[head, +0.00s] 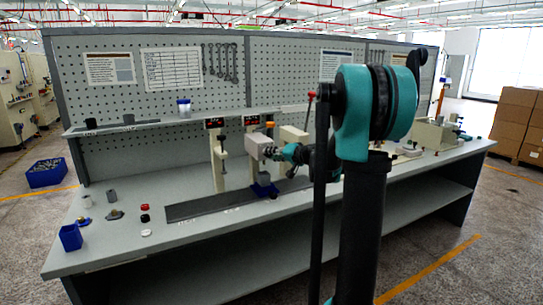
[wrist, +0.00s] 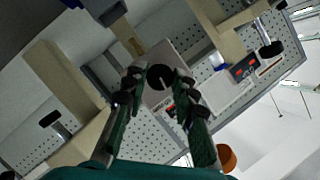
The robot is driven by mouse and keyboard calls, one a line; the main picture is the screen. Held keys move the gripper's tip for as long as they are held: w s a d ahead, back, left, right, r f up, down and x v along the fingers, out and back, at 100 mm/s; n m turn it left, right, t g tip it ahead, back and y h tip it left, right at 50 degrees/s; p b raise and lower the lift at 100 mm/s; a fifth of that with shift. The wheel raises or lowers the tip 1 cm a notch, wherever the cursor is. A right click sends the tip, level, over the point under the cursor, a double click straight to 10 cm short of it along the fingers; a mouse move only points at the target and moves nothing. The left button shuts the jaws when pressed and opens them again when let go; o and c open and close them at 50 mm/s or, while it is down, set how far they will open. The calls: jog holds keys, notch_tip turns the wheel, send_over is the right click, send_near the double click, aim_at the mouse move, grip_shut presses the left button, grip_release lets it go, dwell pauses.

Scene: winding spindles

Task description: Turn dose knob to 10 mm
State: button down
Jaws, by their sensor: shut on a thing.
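The dose knob is a dark round knob with a pale pointer line (wrist: 160,77) on a pale machine face, seen in the wrist view. My gripper (wrist: 160,84) has its two dark fingers on either side of the knob and is shut on it. In the head view my gripper (head: 272,152) is at the front of a pale machine block (head: 258,146) on the workbench. The knob is hidden there by the fingers. I cannot read any scale around the knob.
A blue bin (head: 71,238) and several small parts lie at the left. Cardboard boxes (head: 515,120) stand at the right.

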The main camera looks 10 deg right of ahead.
jog(key=shift+d+f+m+t+y, duration=0.1)
jog(key=shift+m+t+y, duration=0.2)
jog(key=shift+m+y, duration=0.9)
jog(key=shift+m+h, duration=0.3)
jog(key=shift+m, duration=0.2)
jog(key=c, duration=1.2)
grip_release()
jog(key=v, duration=1.2)
